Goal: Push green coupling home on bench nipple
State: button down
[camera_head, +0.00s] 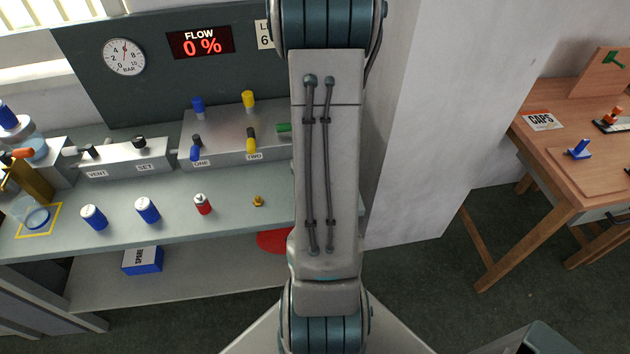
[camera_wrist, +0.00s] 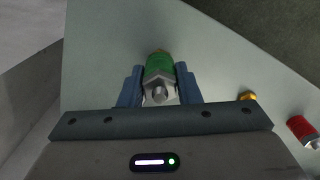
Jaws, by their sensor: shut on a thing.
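The green coupling (camera_wrist: 158,63) is between the two blue fingers of my gripper (camera_wrist: 159,85) in the wrist view. My gripper is shut on it. A metal hex end with a round stub (camera_wrist: 160,92) faces the camera. A small bit of brass (camera_wrist: 161,50) shows at the coupling's far end, over the bench (camera_wrist: 98,55). I cannot tell whether this brass is the bench nipple, or how far the coupling sits on it. In the head view my arm hides my gripper and the coupling.
A green part (camera_head: 284,127) on the grey manifold (camera_head: 225,135) is partly hidden by my arm. The display (camera_head: 201,43) reads FLOW 0 %.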

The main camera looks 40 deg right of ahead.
jog(key=shift+f, duration=0.3)
jog(key=c, duration=1)
grip_release()
jog(key=shift+o, duration=0.2)
jog(key=shift+r, duration=0.1)
notch_tip(320, 180, up, 14)
jog(key=s+a+r+t, duration=0.1)
jog(key=s+a+r, duration=0.1)
jog(key=a, duration=1)
jog(key=s+a+r+t, duration=0.2)
jog(key=a+r, duration=0.2)
jog(key=a, duration=0.8)
jog(key=shift+a+n, duration=0.25)
jog(key=shift+n, duration=0.15)
